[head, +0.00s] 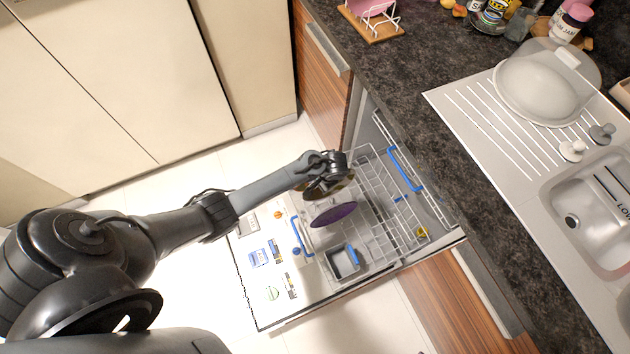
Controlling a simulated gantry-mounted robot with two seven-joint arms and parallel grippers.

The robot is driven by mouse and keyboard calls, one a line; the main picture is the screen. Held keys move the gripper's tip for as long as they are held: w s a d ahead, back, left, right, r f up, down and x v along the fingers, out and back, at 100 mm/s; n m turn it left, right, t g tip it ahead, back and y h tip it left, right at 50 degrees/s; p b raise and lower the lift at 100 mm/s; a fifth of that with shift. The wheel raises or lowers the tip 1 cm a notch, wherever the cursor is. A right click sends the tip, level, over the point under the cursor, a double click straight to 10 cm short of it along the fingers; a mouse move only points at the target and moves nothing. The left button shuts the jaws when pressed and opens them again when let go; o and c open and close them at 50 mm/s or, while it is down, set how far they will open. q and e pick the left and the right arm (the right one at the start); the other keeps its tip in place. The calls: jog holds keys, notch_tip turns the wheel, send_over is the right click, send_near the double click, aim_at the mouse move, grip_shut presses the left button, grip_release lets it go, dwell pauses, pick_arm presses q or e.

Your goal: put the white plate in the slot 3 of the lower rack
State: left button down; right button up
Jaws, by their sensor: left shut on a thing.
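My left gripper (336,165) reaches in from the left over the pulled-out lower rack (372,175) of the dishwasher. It is shut on a plate that lies mostly hidden under the fingers. A dark, yellowish-brown rim (341,187) shows just below the gripper; I cannot tell whether it is the held plate or another one in the rack. A purple plate (333,215) stands tilted in the rack, just nearer than the gripper. I cannot make out a plainly white plate or the slot numbers. My right gripper is out of view.
The open dishwasher door (262,285) lies beneath the rack's left side. A grey cutlery basket (343,262) sits at the rack's near end. The dark counter (430,60) overhangs the right side, with a sink (590,215) and a pale bowl (540,88) on the drainer.

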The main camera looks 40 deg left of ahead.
aim_at(314, 193)
pick_arm(q)
jog(key=shift+f+b, duration=1.35)
jog(key=shift+f, duration=0.55)
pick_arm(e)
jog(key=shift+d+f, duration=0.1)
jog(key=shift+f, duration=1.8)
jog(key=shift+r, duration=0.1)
pick_arm(q)
jog(key=shift+r+p, duration=0.15)
jog(key=shift+p, duration=0.3)
jog(key=shift+f+b, duration=1.55)
jog(key=shift+f, duration=1.05)
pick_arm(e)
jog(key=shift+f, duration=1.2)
pick_arm(q)
jog(key=shift+p, duration=0.35)
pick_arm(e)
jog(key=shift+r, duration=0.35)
pick_arm(q)
jog(key=shift+p, duration=0.3)
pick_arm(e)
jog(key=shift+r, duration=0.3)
pick_arm(q)
jog(key=shift+f, duration=0.35)
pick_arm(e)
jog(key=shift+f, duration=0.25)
